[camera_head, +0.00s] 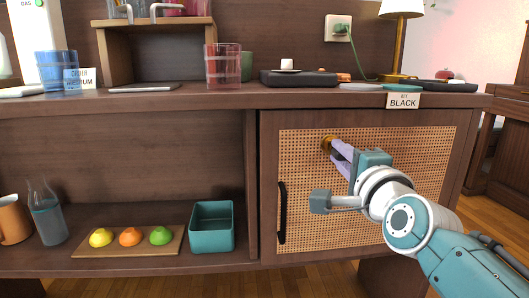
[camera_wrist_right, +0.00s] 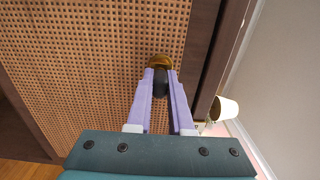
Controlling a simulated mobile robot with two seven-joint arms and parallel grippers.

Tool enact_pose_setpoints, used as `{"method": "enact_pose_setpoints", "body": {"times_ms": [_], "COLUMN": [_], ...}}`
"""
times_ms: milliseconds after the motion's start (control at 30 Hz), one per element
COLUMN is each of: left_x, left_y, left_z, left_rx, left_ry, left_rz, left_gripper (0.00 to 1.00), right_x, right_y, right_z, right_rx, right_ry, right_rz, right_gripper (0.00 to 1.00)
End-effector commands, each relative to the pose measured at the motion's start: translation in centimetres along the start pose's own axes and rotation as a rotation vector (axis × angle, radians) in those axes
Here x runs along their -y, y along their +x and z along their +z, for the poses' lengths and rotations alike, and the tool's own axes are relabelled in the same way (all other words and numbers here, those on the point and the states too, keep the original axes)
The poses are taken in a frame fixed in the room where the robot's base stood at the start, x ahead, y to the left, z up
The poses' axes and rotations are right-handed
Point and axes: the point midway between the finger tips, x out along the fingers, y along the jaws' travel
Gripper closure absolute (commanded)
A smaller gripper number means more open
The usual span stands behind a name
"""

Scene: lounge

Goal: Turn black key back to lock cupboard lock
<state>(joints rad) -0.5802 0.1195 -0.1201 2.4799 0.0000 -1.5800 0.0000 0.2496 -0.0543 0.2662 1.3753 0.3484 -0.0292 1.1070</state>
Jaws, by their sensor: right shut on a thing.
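The cupboard door (camera_head: 300,225) has a woven cane panel and a dark frame, and it looks closed. A brass lock (camera_head: 326,143) sits near the top of the panel; it also shows in the right wrist view (camera_wrist_right: 161,60). The black key (camera_wrist_right: 160,82) is at the lock, between the lilac fingers of my right gripper (camera_wrist_right: 161,88). My right gripper (camera_head: 338,149) is shut on the key, with its fingertips close to the lock. The fingers hide most of the key in the head view. My left gripper is not in view.
A black vertical handle (camera_head: 282,212) is on the door's left side. The open shelf at left holds a teal bin (camera_head: 212,228) and a board (camera_head: 128,243) with colored pieces.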

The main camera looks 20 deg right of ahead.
Motion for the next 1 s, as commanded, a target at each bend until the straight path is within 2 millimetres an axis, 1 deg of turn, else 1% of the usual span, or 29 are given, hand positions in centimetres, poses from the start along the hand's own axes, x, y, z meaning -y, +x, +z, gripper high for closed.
{"method": "enact_pose_setpoints", "body": {"times_ms": [33,167,300,400,767,867,1000], "left_x": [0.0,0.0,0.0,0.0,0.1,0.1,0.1], "left_y": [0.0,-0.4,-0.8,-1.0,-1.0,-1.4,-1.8], "left_z": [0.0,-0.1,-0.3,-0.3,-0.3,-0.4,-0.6], "left_rx": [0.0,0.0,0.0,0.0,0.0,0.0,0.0], "left_ry": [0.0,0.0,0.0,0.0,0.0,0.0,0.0], "left_rz": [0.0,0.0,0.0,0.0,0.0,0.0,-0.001], "left_gripper": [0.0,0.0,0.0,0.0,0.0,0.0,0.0], "right_x": [-0.6,-0.6,-0.7,-0.8,-0.9,-0.8,-0.8], "right_y": [-0.1,-0.1,-0.1,-0.1,-0.1,-0.1,-0.1], "right_z": [0.0,0.0,-0.1,-0.1,-0.1,-0.1,-0.1], "right_rx": [0.002,0.003,0.004,0.005,0.005,0.005,0.007], "right_ry": [-0.002,-0.065,-0.187,-0.246,-0.272,-0.333,-0.457], "right_rz": [0.016,0.019,0.021,0.022,0.022,0.022,0.023], "right_gripper": [1.0,1.0,1.0,1.0,1.0,1.0,1.0]}}
